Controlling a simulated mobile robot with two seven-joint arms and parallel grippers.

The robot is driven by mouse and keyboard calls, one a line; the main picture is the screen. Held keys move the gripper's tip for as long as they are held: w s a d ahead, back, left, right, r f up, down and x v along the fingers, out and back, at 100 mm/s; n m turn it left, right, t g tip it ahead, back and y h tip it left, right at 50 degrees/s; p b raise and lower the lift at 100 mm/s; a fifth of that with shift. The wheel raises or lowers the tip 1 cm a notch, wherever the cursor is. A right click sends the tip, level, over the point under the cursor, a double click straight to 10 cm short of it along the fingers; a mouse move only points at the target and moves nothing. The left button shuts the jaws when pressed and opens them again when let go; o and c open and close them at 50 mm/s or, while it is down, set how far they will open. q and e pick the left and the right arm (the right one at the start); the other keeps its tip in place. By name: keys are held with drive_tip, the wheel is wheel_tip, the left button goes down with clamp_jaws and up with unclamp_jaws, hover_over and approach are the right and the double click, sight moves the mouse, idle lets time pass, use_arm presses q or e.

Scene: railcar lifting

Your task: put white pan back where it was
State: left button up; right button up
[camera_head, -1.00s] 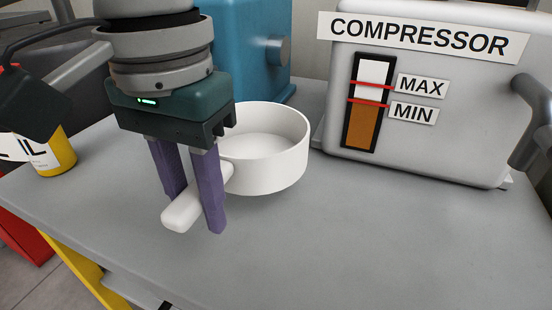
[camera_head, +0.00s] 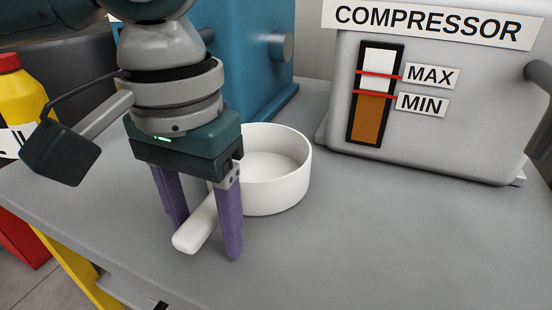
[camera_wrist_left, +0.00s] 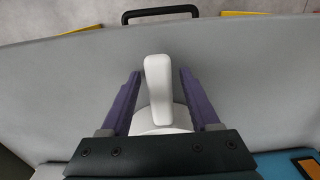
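The white pan (camera_head: 290,190) stands upright on the grey table, left of the compressor, with its handle (camera_head: 190,238) pointing toward the front left. My left gripper (camera_head: 205,238) reaches down over the handle with its two purple fingers apart, one on each side. In the left wrist view the handle (camera_wrist_left: 158,85) lies between the spread fingers, with a visible gap on both sides. Most of the pan bowl is hidden there by the gripper body. My right gripper is not in view.
The grey compressor (camera_head: 440,130) with its level gauge stands behind right of the pan. A blue machine (camera_head: 255,50) stands behind it. A yellow bottle with a red cap (camera_head: 25,95) is at the left. The table's front right area (camera_head: 400,240) is clear.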

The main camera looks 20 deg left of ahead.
use_arm(q)
wheel_tip(320, 180, up, 12)
drive_tip(key=p, duration=0.6)
drive_tip(key=s+d+f+m+h, duration=0.1)
drive_tip(key=d+f, duration=0.1)
drive_tip(key=d, duration=0.1)
drive_tip(key=s+d+f+m+t+h, duration=0.1)
drive_tip(key=s+d+f, duration=0.1)
drive_tip(key=s+d+f+m+t+h, duration=0.1)
drive_tip(key=s+d+f+h, duration=0.1)
drive_tip(key=d+f, duration=0.1)
drive_tip(key=shift+d, duration=0.3)
drive_tip(key=s+a+f+n+t+y, duration=0.1)
drive_tip(key=s+a+f+y, duration=0.2)
drive_tip(key=s+a, duration=0.5)
drive_tip(key=a+f, duration=0.1)
drive_tip(key=a, duration=0.2)
drive_tip(key=shift+a+f+t+y, duration=0.3)
drive_tip(key=shift+f+y, duration=0.1)
